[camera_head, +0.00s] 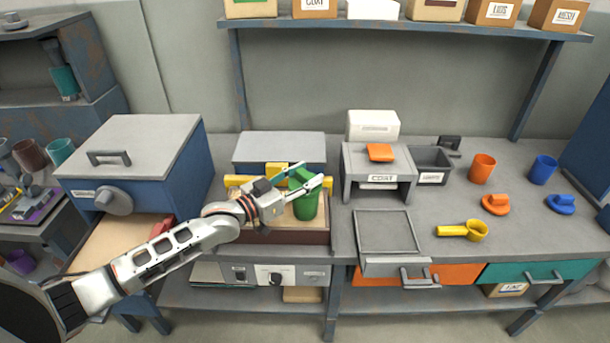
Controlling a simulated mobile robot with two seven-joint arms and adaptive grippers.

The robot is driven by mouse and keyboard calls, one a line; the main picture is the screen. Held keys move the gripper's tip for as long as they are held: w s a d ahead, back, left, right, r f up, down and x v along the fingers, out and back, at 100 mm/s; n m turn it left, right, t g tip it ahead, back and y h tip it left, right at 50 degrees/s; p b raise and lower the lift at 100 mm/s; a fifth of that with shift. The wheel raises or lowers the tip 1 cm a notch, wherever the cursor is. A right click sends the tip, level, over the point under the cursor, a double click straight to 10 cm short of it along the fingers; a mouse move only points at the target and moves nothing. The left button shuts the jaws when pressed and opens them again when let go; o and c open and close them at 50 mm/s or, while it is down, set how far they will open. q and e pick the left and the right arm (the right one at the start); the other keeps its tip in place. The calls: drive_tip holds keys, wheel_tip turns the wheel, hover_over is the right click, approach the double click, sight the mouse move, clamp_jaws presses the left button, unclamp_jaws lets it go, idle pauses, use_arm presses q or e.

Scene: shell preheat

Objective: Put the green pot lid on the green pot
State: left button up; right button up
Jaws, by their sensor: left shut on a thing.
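The green pot (307,207) stands upright in a shallow brown box (285,237) left of the middle of the bench. My left gripper (311,173) reaches in from the left, just above the pot. It is shut on the green pot lid (301,178), whose green edge shows between the fingers. The lid is over the pot's mouth and looks tilted. The fingers hide part of it, and I cannot tell whether it touches the rim. My right gripper is not in view.
A grey stand (379,160) is beside the box. A blue cabinet (140,160) stands left.

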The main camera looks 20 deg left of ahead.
use_arm(q)
drive_tip(key=shift+f+b, duration=0.35)
drive_tip(key=shift+f, duration=0.2)
drive_tip(key=o, duration=0.8)
drive_tip(key=shift+p+v, duration=1)
drive_tip(key=shift+v, duration=0.5)
drive_tip(key=shift+p+v, duration=0.3)
drive_tip(key=shift+v, duration=0.9)
approach(302, 181)
drive_tip(key=shift+w, duration=0.1)
